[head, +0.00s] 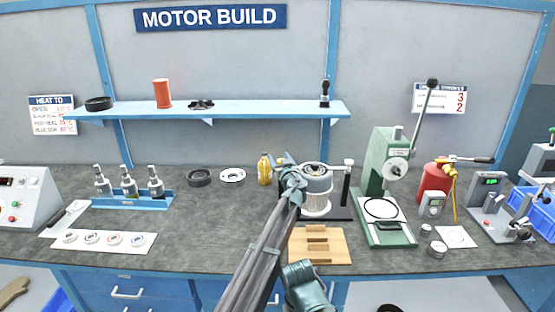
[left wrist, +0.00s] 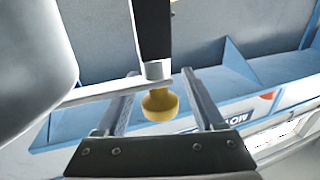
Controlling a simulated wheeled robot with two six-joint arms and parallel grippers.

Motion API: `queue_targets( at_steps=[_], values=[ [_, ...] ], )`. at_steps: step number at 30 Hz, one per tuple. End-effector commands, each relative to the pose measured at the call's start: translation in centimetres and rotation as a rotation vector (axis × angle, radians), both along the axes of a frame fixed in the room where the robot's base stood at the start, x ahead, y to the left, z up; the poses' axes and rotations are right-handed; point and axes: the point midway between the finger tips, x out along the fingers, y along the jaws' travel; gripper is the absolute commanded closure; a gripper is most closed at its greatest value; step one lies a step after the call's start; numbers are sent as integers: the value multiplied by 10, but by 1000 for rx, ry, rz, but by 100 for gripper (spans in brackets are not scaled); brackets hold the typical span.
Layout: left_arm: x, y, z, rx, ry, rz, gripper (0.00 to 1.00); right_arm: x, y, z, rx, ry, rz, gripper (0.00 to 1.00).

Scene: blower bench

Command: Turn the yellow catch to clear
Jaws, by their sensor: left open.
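A yellow knob (left wrist: 160,104), which looks like the catch, shows in the left wrist view at the lower end of a silver collar and a black bar (left wrist: 152,30). My left gripper (left wrist: 160,78) is open, with one finger on each side of the knob; I cannot tell whether either touches it. In the head view my left gripper (head: 291,182) is at the left side of a silver cylindrical motor part (head: 318,186) on a dark stand. The catch cannot be made out there, likely hidden by the gripper.
A black post (head: 346,186) with a silver top arm stands right of the motor part. A green press (head: 381,170) stands further right, and a wooden block (head: 322,255) lies in front. A yellow bottle (head: 264,170) stands close left of my gripper. The bench further left has free room.

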Motion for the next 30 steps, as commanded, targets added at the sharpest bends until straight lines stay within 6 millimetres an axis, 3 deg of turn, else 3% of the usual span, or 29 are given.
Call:
queue_targets(
  at_steps=[2, 12, 14, 30],
  values=[
    [0, 0, 0, 0, 0, 0, 30, 0, 0, 0, 0, 0, 0, 50],
    [0, 0, 0, 0, 0, 0, 91, 0, 0, 0, 0, 0, 0, 50],
    [0, 0, 0, 0, 0, 0, 100, 0, 0, 0, 0, 0, 0, 50],
    [-1, 0, 0, 0, 0, 0, 100, 0, 0, 0, 0, 0, 0, 50]
  ],
)
